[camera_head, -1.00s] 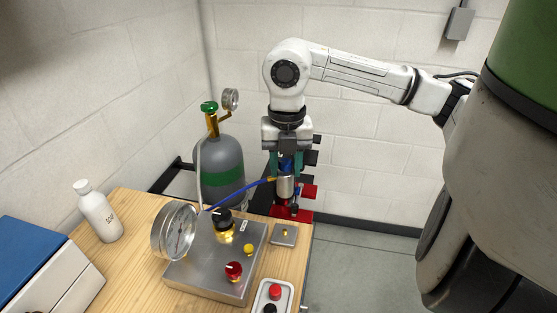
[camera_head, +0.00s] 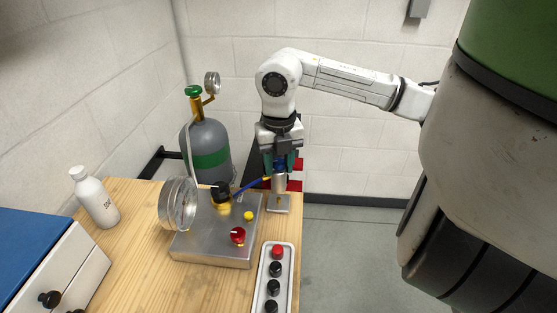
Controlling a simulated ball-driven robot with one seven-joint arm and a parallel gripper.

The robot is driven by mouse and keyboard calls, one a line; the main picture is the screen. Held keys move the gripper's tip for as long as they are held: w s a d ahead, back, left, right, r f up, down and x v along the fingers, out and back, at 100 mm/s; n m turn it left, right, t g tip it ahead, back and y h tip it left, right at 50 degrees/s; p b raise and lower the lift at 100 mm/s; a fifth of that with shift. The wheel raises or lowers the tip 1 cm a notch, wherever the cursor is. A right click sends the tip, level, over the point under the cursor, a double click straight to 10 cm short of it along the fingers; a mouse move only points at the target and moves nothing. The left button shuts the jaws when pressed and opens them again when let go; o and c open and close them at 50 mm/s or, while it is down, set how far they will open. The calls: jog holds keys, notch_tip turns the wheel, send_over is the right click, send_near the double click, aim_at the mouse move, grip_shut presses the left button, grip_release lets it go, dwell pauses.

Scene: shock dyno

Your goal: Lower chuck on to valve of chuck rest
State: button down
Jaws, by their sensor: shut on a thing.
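My gripper (camera_head: 280,165) points straight down and is shut on the chuck (camera_head: 279,183), a silver cylinder with a blue upper part. A blue hose runs from the chuck down to the left to the regulator block (camera_head: 214,246). The chuck rest (camera_head: 285,209), a small metal plate with a short brass valve in its middle, lies at the right edge of the bench. The chuck's lower end appears just above the valve and upright. I cannot tell whether the two touch, as the chuck partly covers the view there.
A large gauge (camera_head: 178,203), a black-topped brass fitting (camera_head: 220,195) and a red knob (camera_head: 238,235) stand on the block. A button tray (camera_head: 290,262) is in front. A grey cylinder (camera_head: 206,150) stands behind the wooden bench (camera_head: 134,245); a white bottle (camera_head: 94,197) is left.

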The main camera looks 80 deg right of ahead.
aim_at(279, 178)
jog(key=shift+f+b, duration=0.4)
jog(key=shift+f, duration=0.8)
jog(key=shift+f+b, duration=1.25)
jog(key=shift+b, duration=0.05)
jog(key=c, duration=0.6)
grip_release()
jog(key=shift+r, duration=0.1)
notch_tip(279, 178, up, 11)
jog(key=shift+f+b, duration=0.2)
jog(key=shift+b, duration=0.35)
jog(key=shift+s, duration=0.1)
